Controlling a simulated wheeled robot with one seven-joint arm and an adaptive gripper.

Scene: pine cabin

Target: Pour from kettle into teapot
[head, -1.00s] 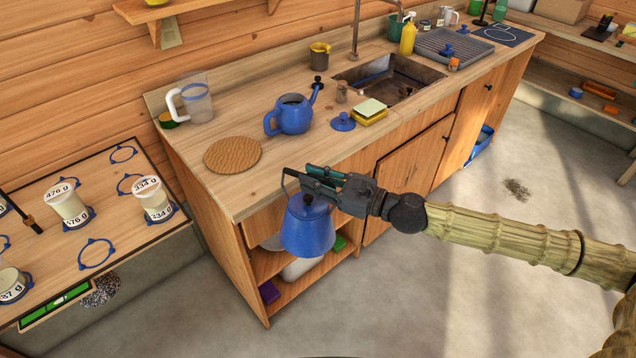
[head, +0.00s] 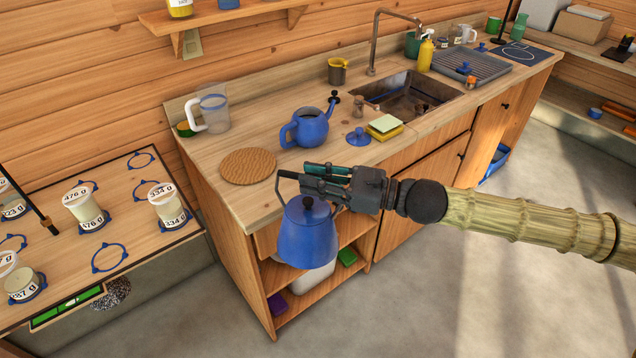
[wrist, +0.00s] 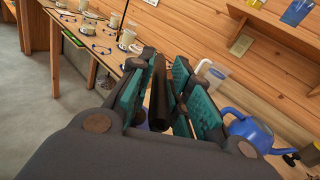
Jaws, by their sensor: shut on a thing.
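The blue kettle (head: 307,238) hangs upright from its dark bail handle, in front of the counter's front edge. My gripper (head: 303,182) is shut on that handle. In the wrist view the fingers (wrist: 168,98) close around the dark handle bar, and most of the kettle's body is hidden. The blue teapot (head: 310,129) stands on the counter behind and above the kettle in the head view, its top open and its spout pointing right. It also shows at the right of the wrist view (wrist: 252,132). A blue lid (head: 359,137) lies on the counter to its right.
A round woven mat (head: 248,166) lies left of the teapot on the wooden counter (head: 225,196). A clear jug (head: 212,112), a yellow sponge (head: 384,128) and the sink (head: 410,92) are nearby. A side table (head: 140,232) with weighed jars stands left.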

